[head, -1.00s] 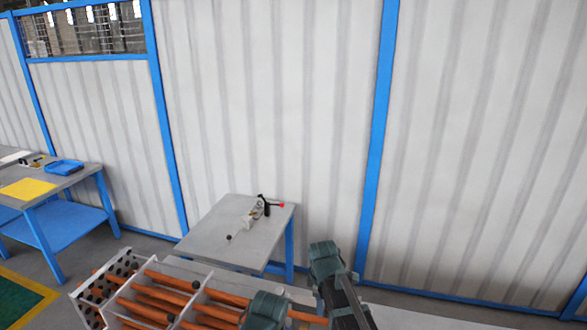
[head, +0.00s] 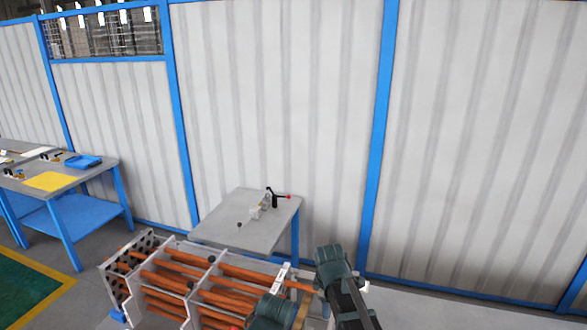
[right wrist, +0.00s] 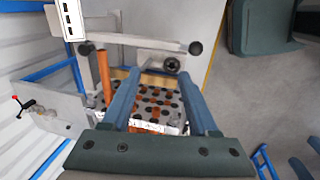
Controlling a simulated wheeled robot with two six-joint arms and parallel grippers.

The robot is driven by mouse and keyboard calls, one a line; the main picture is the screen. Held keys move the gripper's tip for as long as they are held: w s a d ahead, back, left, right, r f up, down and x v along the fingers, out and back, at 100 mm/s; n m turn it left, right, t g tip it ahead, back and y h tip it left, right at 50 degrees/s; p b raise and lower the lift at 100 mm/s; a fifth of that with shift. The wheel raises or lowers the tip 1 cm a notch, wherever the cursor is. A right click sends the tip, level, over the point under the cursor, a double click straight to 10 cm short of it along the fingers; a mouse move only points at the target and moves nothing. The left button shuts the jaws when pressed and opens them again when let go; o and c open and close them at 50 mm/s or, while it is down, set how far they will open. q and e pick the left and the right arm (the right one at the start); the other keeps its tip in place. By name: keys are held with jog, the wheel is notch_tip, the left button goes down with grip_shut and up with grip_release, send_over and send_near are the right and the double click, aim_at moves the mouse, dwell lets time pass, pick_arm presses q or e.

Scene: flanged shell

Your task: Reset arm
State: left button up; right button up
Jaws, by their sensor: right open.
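My right arm (head: 335,265) comes in from the bottom of the head view, beside the right end of a frame of orange tubes (head: 165,262). In the right wrist view my right gripper (right wrist: 159,76) is open, its two blue-grey fingers apart with nothing held between them. A perforated plate (right wrist: 150,108) with dark holes and a few orange tube ends shows between and beyond the fingers. I cannot tell whether the fingers touch it. My left gripper is not in view.
A small grey table (head: 225,218) with a clamp-like tool (head: 270,200) stands behind the frame. A blue-legged bench (head: 75,185) with a blue tray (head: 83,161) and yellow sheet (head: 50,181) is at left. A white panel wall (head: 280,90) closes the back.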

pick_arm(q)
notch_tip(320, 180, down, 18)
jog(key=b, duration=1.7)
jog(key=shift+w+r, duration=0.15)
pick_arm(e)
jog(key=s+a+f+m+g, duration=0.1)
jog(key=s+a+f+m, duration=0.1)
jog(key=s+f+m, duration=0.3)
jog(key=s+a+f+m+g, duration=0.1)
jog(key=s+f+m, duration=0.4)
jog(key=s+f, duration=0.8)
jog(key=shift+s+a+m, duration=0.3)
jog(key=shift+s+a, duration=0.25)
jog(key=shift+s, duration=0.6)
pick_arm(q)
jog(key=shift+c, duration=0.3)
